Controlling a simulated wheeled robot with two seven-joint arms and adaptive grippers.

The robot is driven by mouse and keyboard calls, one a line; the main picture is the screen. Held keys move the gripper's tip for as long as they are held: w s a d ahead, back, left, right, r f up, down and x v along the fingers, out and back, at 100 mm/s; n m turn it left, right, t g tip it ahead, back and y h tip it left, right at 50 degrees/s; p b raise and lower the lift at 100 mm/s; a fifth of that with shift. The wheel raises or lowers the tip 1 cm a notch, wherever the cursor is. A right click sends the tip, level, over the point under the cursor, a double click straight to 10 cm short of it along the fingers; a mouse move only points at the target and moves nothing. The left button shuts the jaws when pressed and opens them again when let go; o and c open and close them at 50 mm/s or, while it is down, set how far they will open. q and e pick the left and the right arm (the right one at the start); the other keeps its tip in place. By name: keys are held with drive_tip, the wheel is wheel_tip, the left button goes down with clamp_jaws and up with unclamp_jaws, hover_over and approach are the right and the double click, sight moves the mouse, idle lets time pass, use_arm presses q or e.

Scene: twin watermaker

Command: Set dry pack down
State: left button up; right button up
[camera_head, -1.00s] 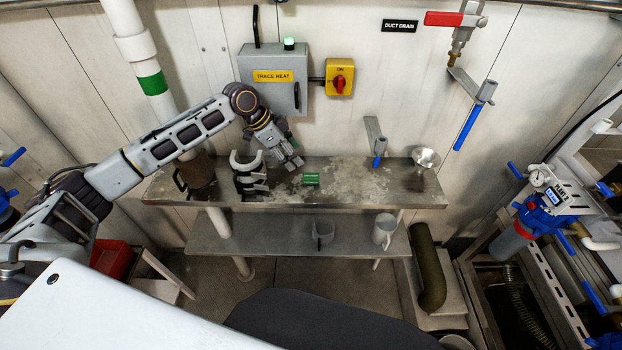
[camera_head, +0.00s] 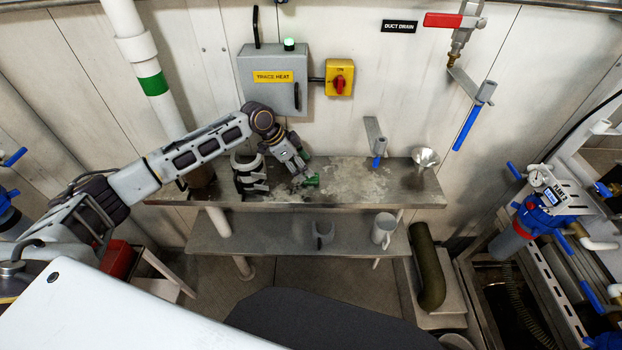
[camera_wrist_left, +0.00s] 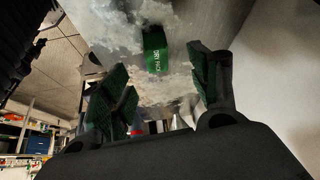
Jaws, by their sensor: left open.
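The dry pack is a small green block (camera_head: 311,181) on the upper metal shelf (camera_head: 400,190). In the left wrist view the dry pack (camera_wrist_left: 154,49) shows its white "DRY PACK" lettering and lies on the pale-stained shelf, beyond my fingertips and between their lines. My left gripper (camera_head: 303,180) is right beside the pack in the head view, low over the shelf. In the left wrist view the left gripper (camera_wrist_left: 160,85) has its two green-padded fingers wide apart with nothing between them. My right gripper is not in view.
A white and black clamp-like bracket (camera_head: 249,172) stands close to my left gripper. A metal funnel (camera_head: 425,158) sits at the shelf's right end. Mugs (camera_head: 383,229) stand on the lower shelf. The grey trace heat box (camera_head: 273,82) is on the wall behind. The shelf right of the pack is mostly clear.

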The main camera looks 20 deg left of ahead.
use_arm(q)
drive_tip(key=x, duration=0.3)
drive_tip(key=shift+s+d+f+p, duration=0.1)
drive_tip(key=shift+f+p, duration=0.1)
drive_tip(key=shift+p, duration=0.15)
drive_tip(key=shift+d+f, duration=0.3)
drive_tip(key=shift+f, duration=0.45)
drive_tip(key=c, duration=1.3)
drive_tip(key=shift+r, duration=0.25)
